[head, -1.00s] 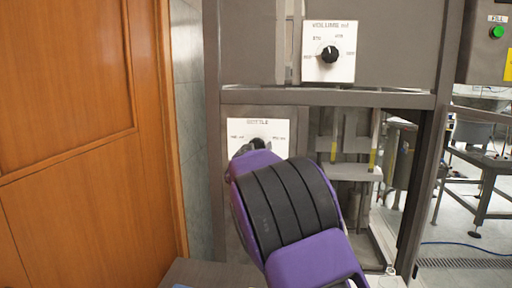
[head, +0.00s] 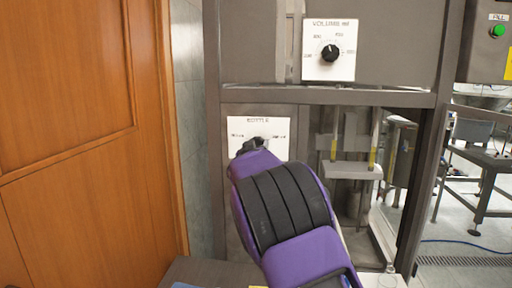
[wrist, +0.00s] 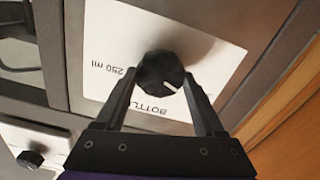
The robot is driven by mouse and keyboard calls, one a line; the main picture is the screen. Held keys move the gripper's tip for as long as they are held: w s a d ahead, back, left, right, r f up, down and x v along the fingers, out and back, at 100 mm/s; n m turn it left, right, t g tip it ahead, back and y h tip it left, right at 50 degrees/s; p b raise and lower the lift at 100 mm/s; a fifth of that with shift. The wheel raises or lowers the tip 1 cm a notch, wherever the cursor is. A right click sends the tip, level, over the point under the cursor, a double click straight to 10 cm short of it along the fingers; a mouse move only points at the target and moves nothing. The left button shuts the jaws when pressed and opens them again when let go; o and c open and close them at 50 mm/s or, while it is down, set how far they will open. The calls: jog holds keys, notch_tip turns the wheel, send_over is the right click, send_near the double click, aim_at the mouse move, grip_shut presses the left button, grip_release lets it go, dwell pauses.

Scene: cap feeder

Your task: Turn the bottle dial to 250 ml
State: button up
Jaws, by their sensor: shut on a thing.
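The bottle dial is a black knob (wrist: 160,70) on a white plate (wrist: 112,30) that appears upside down in the wrist view. A white pointer mark on the knob points to the lower right, away from the printed "250 ml" at the left. My gripper (wrist: 160,82) has one finger on each side of the knob and is shut on it. The plate's other end label is hidden. In the head view the bottle plate (head: 258,125) shows above my gripper (head: 252,146), and my purple and black wrist covers its lower part.
A volume dial (head: 330,53) on its own white plate sits higher on the grey machine frame. A wooden door (head: 80,120) stands at the left. A green button (head: 497,31) is at the upper right. An open bay with a small platform (head: 350,170) lies right of the bottle panel.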

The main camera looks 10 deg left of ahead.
jog(key=shift+m, duration=0.3)
jog(key=shift+d+f+m+b, duration=0.15)
jog(key=shift+m+b, duration=2.4)
jog(key=shift+m, duration=4.25)
jog(key=shift+f+m+b, duration=0.15)
jog(key=shift+m+b, duration=2.35)
jog(key=shift+m, duration=4.3)
jog(key=o, duration=1.4)
jog(key=shift+c, duration=0.2)
